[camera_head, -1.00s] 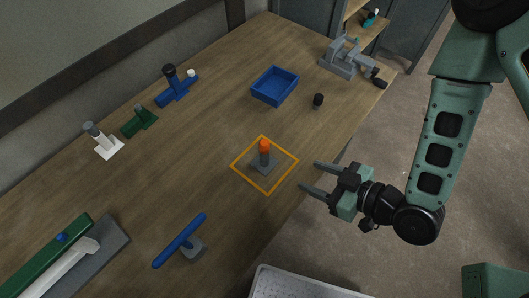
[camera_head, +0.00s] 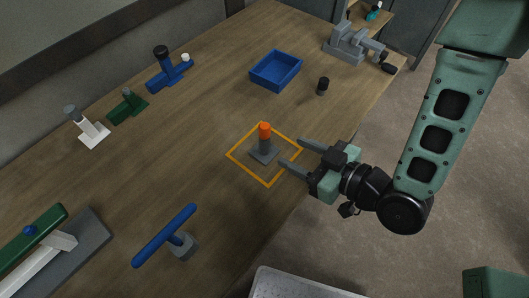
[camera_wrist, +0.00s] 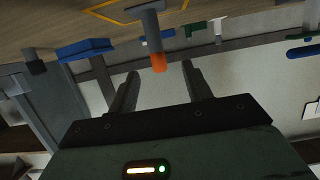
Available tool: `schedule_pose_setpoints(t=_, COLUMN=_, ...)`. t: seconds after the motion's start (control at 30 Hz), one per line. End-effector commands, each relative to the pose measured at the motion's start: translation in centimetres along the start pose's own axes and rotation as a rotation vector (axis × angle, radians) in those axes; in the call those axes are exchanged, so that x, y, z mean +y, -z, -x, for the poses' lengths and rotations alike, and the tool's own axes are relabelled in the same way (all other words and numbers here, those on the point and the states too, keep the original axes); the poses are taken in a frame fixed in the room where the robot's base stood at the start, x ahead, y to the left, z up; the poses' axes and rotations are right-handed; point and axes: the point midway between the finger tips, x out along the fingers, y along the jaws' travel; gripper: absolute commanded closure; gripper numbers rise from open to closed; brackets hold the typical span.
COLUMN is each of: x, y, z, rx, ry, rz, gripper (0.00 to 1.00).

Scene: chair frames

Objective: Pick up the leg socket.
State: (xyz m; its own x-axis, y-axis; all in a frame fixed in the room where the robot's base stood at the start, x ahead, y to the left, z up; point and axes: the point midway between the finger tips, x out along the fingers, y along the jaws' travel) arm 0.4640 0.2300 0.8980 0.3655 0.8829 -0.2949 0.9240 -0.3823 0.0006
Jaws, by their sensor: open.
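The likely leg socket (camera_head: 264,147) is a grey square base with an upright grey post and an orange top. It stands inside an orange outlined square (camera_head: 240,168) on the wooden workbench. My gripper (camera_head: 292,153) is open and empty, at the bench's front edge, with its fingers pointing left toward the post. A small gap shows between fingertips and post. In the wrist view the scene is upside down, and the post with its orange tip (camera_wrist: 158,61) lies ahead, between the two fingers (camera_wrist: 160,78) and slightly left of centre.
A black cylinder (camera_head: 322,86) and a blue tray (camera_head: 275,70) stand behind. A grey vise (camera_head: 346,43) is at the far right corner. Blue, green and white fittings line the wall side. A blue T-shaped piece (camera_head: 165,236) is front left. The bench around the square is clear.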

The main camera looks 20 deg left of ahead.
Motion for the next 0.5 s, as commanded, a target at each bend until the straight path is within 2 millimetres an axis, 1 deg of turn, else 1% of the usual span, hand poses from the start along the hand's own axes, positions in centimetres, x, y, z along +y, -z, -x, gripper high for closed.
schedule_pose_setpoints(t=0.03, x=0.0, y=-0.5, z=-0.6, rx=0.003, ry=0.000, rz=0.002, gripper=0.51)
schedule_pose_setpoints(t=0.1, x=0.0, y=-0.6, z=-1.6, rx=0.004, ry=0.000, rz=0.004, gripper=0.51)
schedule_pose_setpoints(t=0.23, x=0.0, y=-0.4, z=-3.1, rx=0.004, ry=0.000, rz=0.002, gripper=0.51)
schedule_pose_setpoints(t=0.3, x=0.0, y=0.2, z=-3.9, rx=0.001, ry=0.001, rz=0.000, gripper=0.51)
schedule_pose_setpoints(t=0.4, x=0.0, y=0.1, z=-4.8, rx=-0.001, ry=0.001, rz=-0.001, gripper=0.51)
schedule_pose_setpoints(t=0.5, x=0.0, y=0.1, z=-5.3, rx=0.000, ry=0.000, rz=-0.001, gripper=0.51)
